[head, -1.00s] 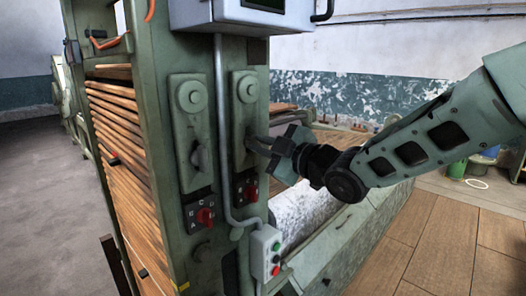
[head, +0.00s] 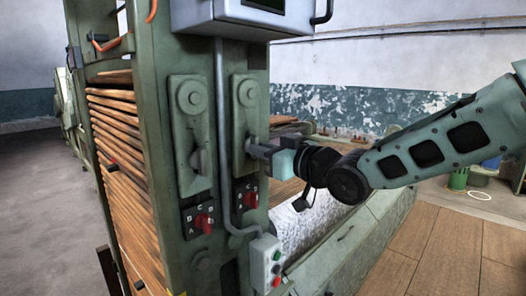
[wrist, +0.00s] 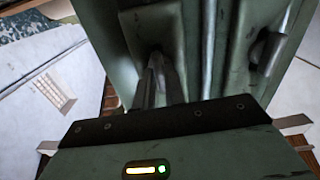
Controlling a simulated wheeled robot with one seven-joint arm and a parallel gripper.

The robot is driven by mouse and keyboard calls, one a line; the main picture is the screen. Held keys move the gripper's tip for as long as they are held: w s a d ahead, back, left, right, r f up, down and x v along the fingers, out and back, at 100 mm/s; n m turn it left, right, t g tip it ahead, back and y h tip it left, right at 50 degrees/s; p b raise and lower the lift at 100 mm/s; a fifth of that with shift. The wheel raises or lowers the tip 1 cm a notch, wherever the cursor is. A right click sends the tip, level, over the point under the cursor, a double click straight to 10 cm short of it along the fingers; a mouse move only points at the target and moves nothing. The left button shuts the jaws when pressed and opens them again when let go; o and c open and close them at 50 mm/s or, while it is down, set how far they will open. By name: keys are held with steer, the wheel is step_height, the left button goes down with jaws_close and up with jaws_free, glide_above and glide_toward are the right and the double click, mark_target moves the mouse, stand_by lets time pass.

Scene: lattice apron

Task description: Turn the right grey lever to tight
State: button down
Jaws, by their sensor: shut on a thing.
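The right grey lever sits on the right of two green upright plates on the machine post, and its tip end is mostly hidden by my gripper (head: 258,150). My gripper is shut on this lever, reaching in from the right. In the wrist view my gripper (wrist: 158,82) closes around the lever just ahead of the palm, and the lever's exact angle is hard to tell. The left grey lever (head: 199,160) stands free on the left plate, roughly upright. It also shows at the right of the wrist view (wrist: 267,50). I cannot read any tight mark.
Round bosses top both plates. Red selector knobs (head: 204,222) sit below the levers. A grey conduit (head: 222,130) runs between the plates to a push-button box (head: 266,262). A grey control box (head: 240,18) overhangs above. The white roll (head: 305,215) lies behind my wrist.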

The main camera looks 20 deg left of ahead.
steer(key=shift+m, duration=0.3)
stand_by(0.4)
steer(key=c, duration=1.5)
jaws_free()
steer(key=shift+o, duration=0.2)
steer(key=shift+d, duration=0.1)
steer(key=b+v, duration=0.4)
steer(key=v, duration=1.3)
steer(key=shift+d+b, duration=0.15)
steer(key=shift+b, duration=0.15)
steer(key=s+d+f+m+h, duration=0.2)
steer(key=s+d+f+h, duration=0.3)
steer(key=f, duration=0.3)
steer(key=s+d+f+m+h, duration=0.2)
steer(key=d+f+m+h, duration=0.1)
steer(key=d+f+h, duration=0.4)
steer(key=s+d+f+g+h, duration=0.2)
steer(key=s+d+f+g, duration=0.1)
steer(key=s, duration=0.5)
steer(key=s+d+f+g+h, duration=0.2)
steer(key=s+d+f+g, duration=0.2)
steer(key=s, duration=0.4)
steer(key=shift+d+m, duration=0.2)
steer(key=shift+m, duration=0.1)
